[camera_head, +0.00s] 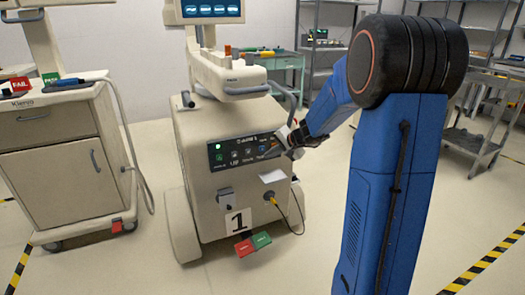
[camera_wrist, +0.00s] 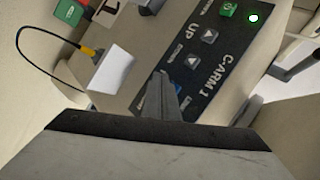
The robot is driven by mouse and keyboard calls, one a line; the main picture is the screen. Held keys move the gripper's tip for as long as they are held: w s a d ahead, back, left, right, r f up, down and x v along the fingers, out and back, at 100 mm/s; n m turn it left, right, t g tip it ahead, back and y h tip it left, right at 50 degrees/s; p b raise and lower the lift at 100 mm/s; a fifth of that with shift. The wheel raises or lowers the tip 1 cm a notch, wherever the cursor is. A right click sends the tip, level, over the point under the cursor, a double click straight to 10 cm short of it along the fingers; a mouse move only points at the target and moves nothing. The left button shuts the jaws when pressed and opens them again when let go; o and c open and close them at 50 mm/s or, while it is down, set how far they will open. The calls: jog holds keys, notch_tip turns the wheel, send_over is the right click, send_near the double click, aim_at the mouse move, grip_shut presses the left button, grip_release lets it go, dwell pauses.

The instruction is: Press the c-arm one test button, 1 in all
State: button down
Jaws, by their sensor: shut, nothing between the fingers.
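The C-arm one cart (camera_head: 222,160) is a beige machine with a "1" plate on its front. Its black control panel (camera_head: 238,151) also shows in the wrist view (camera_wrist: 211,78), reading "C-ARM 1". It has a green button (camera_wrist: 228,10), a lit green lamp (camera_wrist: 253,18) and grey arrow buttons (camera_wrist: 209,36). A blue patch (camera_wrist: 141,103) shows beside my fingers; I can read no "test" label. My gripper (camera_head: 281,143) is shut and empty at the panel's right end. In the wrist view its fingertips (camera_wrist: 160,75) overlap the panel and hide part of it; contact cannot be told.
A white card (camera_wrist: 111,70) and a yellow plug with a black cable (camera_wrist: 92,54) are beside the panel. Red and green tags (camera_head: 253,244) hang below the plate. Another beige cart (camera_head: 60,150) stands at left. Shelves and a green trolley (camera_head: 283,62) are behind.

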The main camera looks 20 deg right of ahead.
jog(key=s, duration=0.3)
dwell(0.9)
jog(key=s+a+r+n+g, duration=0.2)
jog(key=s+a+r+n, duration=0.1)
jog(key=s+a, duration=0.55)
jog(key=s+a+r+n+g, duration=0.1)
jog(key=s+a+r+n, duration=0.4)
jog(key=s, duration=0.6)
jog(key=s+f+n+h, duration=0.1)
jog(key=s+h, duration=0.1)
jog(key=s, duration=0.8)
jog(key=s+f+n+g+h, duration=0.1)
jog(key=s+f+n, duration=0.1)
jog(key=s, duration=0.9)
jog(key=shift+s+d+f+h, duration=0.25)
jog(key=shift+d+h, duration=0.15)
jog(key=shift+d, duration=0.05)
